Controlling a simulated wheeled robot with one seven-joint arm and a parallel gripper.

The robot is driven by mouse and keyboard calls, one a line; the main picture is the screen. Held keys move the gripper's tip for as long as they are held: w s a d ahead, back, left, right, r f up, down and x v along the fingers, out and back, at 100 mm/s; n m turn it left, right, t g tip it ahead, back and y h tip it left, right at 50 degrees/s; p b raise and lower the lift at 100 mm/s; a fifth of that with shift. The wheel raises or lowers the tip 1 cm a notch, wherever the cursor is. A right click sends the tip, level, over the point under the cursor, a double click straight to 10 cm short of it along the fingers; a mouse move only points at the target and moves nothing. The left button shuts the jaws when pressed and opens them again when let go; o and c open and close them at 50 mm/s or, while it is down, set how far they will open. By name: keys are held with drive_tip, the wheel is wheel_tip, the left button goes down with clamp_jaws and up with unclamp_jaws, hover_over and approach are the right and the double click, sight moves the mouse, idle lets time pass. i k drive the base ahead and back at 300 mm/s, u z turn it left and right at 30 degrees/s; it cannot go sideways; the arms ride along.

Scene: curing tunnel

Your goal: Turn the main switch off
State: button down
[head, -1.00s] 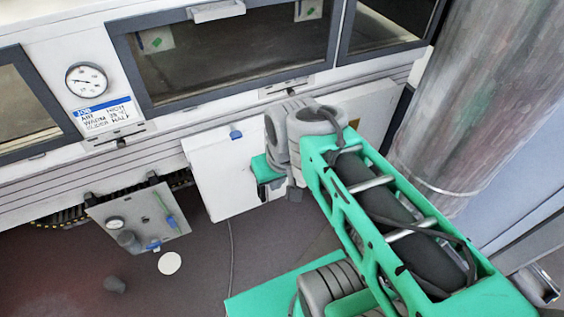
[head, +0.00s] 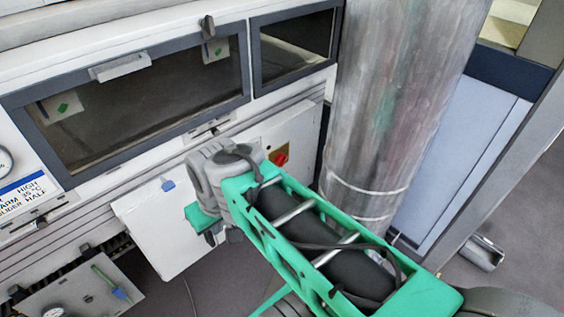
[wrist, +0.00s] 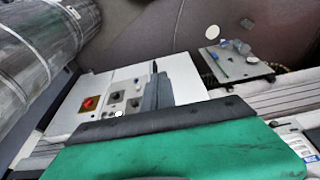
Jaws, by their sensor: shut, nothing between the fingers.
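The main switch (head: 281,159) is a red knob on a yellow plate, on the white cabinet front just right of my wrist in the head view. In the wrist view the switch (wrist: 89,103) is on the left of a pale control panel (wrist: 125,78). I cannot read its position in either view. My gripper (wrist: 156,85) is shut and empty. Its dark fingers are in front of the panel, to the right of the switch and apart from it. In the head view my arm hides part of the panel.
A large metal duct (head: 395,100) stands right of the panel. A small grey plate with a gauge (head: 85,290) is at lower left. Windows (head: 140,100) line the tunnel above. Open floor (head: 225,275) lies below.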

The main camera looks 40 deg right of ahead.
sight(281, 160)
drive_tip(key=u, duration=1.75)
drive_tip(key=k, duration=0.75)
drive_tip(key=z, duration=1.1)
